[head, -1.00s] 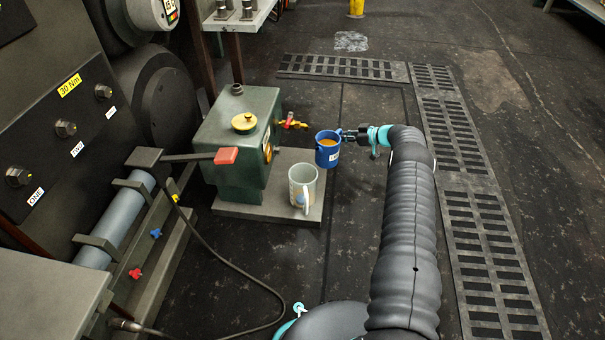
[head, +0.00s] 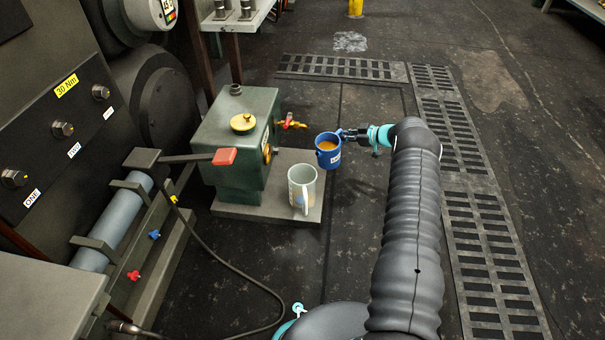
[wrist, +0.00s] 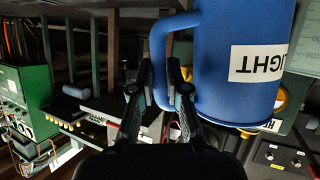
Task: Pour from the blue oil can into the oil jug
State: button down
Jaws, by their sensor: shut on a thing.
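The blue oil can (head: 328,158) holds amber oil and is in the air, slightly right of and behind the oil jug. My gripper (head: 348,135) is shut on its handle from the right. In the wrist view the can (wrist: 235,80) fills the upper right, with an upside-down label reading "LIGHT", and my gripper (wrist: 160,85) has its fingers at the handle. The can looks about upright. The oil jug (head: 302,186) is a pale, translucent jug with a handle toward the front. It stands on the grey base plate (head: 262,211); what it contains is hard to tell.
A green tank (head: 235,150) with a yellow cap (head: 243,122) and a brass tap with red handle (head: 292,122) stands left of the jug. A red-ended lever (head: 224,157) juts out there. A black cable (head: 225,265) lies on the floor. Floor right of my arm is open.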

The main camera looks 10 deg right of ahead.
aim_at(341, 132)
jog(key=p, duration=0.1)
jog(key=r+p, duration=0.1)
jog(key=r, duration=0.1)
jog(key=shift+s+a+r+n+h+p, duration=0.25)
jog(key=shift+s+a+n+h+p, duration=0.05)
jog(key=shift+s+p, duration=0.1)
jog(key=shift+s+a+r+t+p, duration=0.1)
jog(key=shift+a+r+t+p, duration=0.1)
jog(key=shift+t+p, duration=0.15)
jog(key=shift+f+n, duration=0.2)
jog(key=shift+n, duration=0.1)
jog(key=shift+s+a+r+p, duration=0.1)
jog(key=shift+r+p, duration=0.15)
jog(key=shift+p, duration=0.05)
jog(key=shift+s+a+r+n+t+h+p, duration=0.2)
jog(key=shift+s+a+r+n+h+p, duration=0.15)
jog(key=shift+r+p, duration=0.25)
jog(key=shift+s+a+r+n+t+h+p, duration=0.15)
jog(key=shift+s+a+r+n+p, duration=0.1)
jog(key=shift+a+r+p, duration=0.25)
jog(key=s+a+r, duration=0.1)
jog(key=s+r+n+p, duration=0.1)
jog(key=shift+a+r+t+h, duration=0.3)
jog(key=shift+a+t+h, duration=0.1)
